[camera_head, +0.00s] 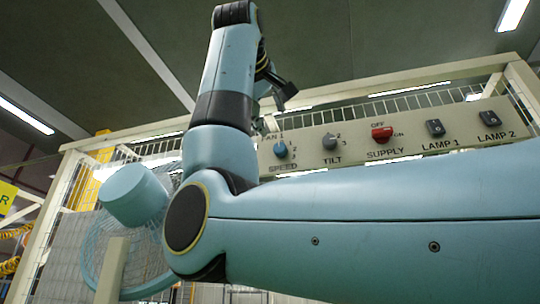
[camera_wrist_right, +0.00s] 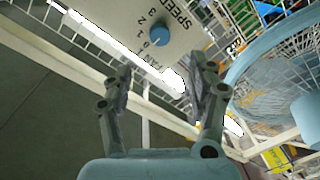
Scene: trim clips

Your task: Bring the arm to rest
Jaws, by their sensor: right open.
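My right arm comes in from the right edge of the head view, bends at the elbow left of the middle and rises toward the top. My right gripper (camera_head: 277,92) is small there, in front of and above the control panel's left end. In the right wrist view my right gripper (camera_wrist_right: 165,76) has its two fingers spread, with nothing between them. Beyond the fingers is the panel (camera_wrist_right: 125,22) with the blue speed knob (camera_wrist_right: 159,36), apart from the fingertips. My left gripper is not in view.
The cream panel (camera_head: 352,152) carries the blue speed knob (camera_head: 280,150), grey tilt knob (camera_head: 330,141), red supply knob (camera_head: 382,135) and two dark lamp switches (camera_head: 435,128) (camera_head: 489,118). A blue caged fan (camera_head: 133,196) stands at left, partly behind my elbow; the wrist view also shows its cage (camera_wrist_right: 275,65).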

